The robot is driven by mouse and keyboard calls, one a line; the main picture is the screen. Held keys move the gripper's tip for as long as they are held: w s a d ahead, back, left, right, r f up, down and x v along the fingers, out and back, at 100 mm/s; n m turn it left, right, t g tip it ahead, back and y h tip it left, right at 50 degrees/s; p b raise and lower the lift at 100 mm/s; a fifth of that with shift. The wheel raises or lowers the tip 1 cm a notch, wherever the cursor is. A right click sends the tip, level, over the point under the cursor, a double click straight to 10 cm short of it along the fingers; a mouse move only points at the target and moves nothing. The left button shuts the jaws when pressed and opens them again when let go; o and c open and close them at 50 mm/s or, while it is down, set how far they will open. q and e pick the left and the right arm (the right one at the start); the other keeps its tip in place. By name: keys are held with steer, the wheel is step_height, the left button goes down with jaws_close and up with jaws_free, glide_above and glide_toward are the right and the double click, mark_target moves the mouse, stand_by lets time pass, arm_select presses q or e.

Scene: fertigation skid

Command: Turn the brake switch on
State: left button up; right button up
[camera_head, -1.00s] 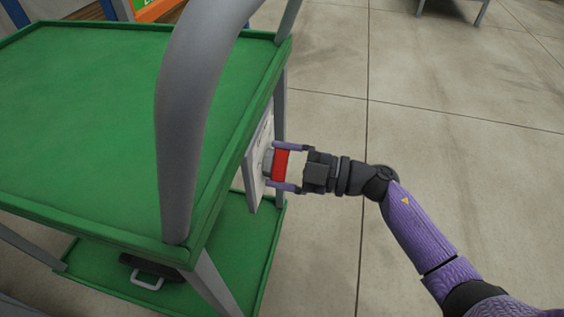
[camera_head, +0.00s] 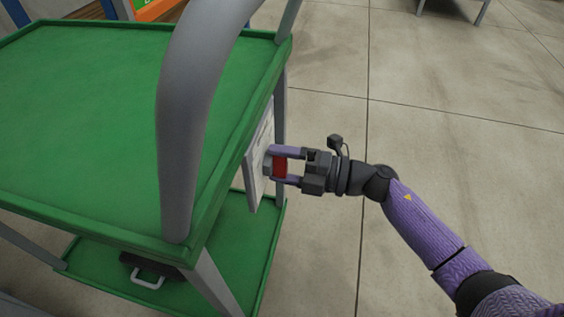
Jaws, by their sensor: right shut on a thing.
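The brake switch (camera_head: 280,165) shows as a red piece on a grey base, on a pale panel (camera_head: 256,170) fixed to the side of the green cart. My right gripper (camera_head: 282,166) reaches in from the right, and its two purple fingers are shut on the red piece, one above and one below it. The wrist is rolled, so a dark knob-like part of it stands up. The switch's markings cannot be read. My left gripper is not in view.
The cart has a green upper shelf (camera_head: 90,120) and a green lower shelf (camera_head: 235,235). A thick grey handle bar (camera_head: 190,110) rises in front. A dark case (camera_head: 150,273) with a light handle sits on the lower shelf. The concrete floor (camera_head: 450,130) at right is clear.

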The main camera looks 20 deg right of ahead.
steer(key=n, duration=0.3)
steer(key=shift+f+n+b, duration=0.15)
steer(key=shift+n+b, duration=0.15)
steer(key=shift+b, duration=0.05)
steer(key=n+b, duration=0.1)
steer(key=n, duration=0.3)
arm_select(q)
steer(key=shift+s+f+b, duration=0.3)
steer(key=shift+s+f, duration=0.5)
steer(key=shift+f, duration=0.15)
arm_select(e)
steer(key=shift+n, duration=0.8)
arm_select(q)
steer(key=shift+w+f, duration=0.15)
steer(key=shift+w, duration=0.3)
arm_select(e)
steer(key=o, duration=1)
steer(key=shift+c, duration=0.2)
steer(key=shift+o, duration=0.4)
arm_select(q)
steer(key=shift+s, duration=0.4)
